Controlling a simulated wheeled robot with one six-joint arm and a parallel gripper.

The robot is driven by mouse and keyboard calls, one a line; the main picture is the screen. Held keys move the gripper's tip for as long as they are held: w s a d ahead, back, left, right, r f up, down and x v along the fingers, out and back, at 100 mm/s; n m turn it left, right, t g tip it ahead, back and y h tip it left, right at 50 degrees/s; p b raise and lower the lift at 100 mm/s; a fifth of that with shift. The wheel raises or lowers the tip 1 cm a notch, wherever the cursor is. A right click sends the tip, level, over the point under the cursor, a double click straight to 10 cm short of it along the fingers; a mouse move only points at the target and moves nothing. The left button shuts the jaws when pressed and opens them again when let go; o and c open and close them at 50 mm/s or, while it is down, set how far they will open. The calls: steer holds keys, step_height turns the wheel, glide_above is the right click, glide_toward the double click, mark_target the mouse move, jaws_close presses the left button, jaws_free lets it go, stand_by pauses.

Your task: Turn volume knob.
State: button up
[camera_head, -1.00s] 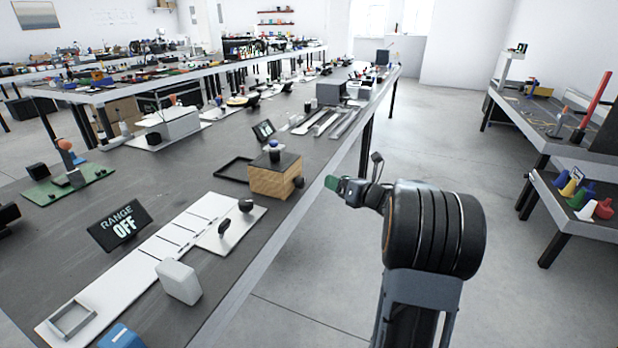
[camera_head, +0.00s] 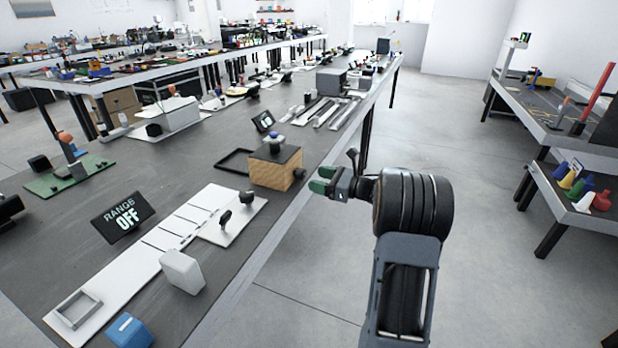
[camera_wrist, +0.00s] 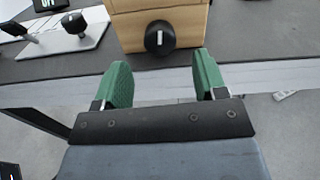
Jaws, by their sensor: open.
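A round black knob with a white pointer line (camera_wrist: 160,37) sits on the front face of a wooden box (camera_head: 268,176), which stands at the table's edge. In the head view this knob shows small on the box's right side (camera_head: 298,174). My gripper (camera_head: 322,179) is open and empty, off the table edge to the right of the box. In the wrist view its green fingers (camera_wrist: 160,68) point towards the knob, one on each side of its line, and do not touch it.
A white panel (camera_head: 215,228) with two black knobs lies left of the box, near a display reading RANGE OFF (camera_head: 123,217). A small display (camera_head: 263,121) stands behind the box. A black frame (camera_head: 233,162) lies beside it.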

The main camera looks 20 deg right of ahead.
mark_target(304, 175)
steer(key=shift+x, duration=1.9)
steer(key=shift+c, duration=0.4)
steer(key=c, duration=0.8)
steer(key=shift+c, duration=0.2)
steer(key=shift+m+b, duration=0.3)
steer(key=shift+f+m+b, duration=0.1)
steer(key=shift+m+b, duration=0.45)
steer(key=shift+m, duration=0.35)
steer(key=shift+m+b, duration=0.4)
steer(key=shift+m, duration=1.3)
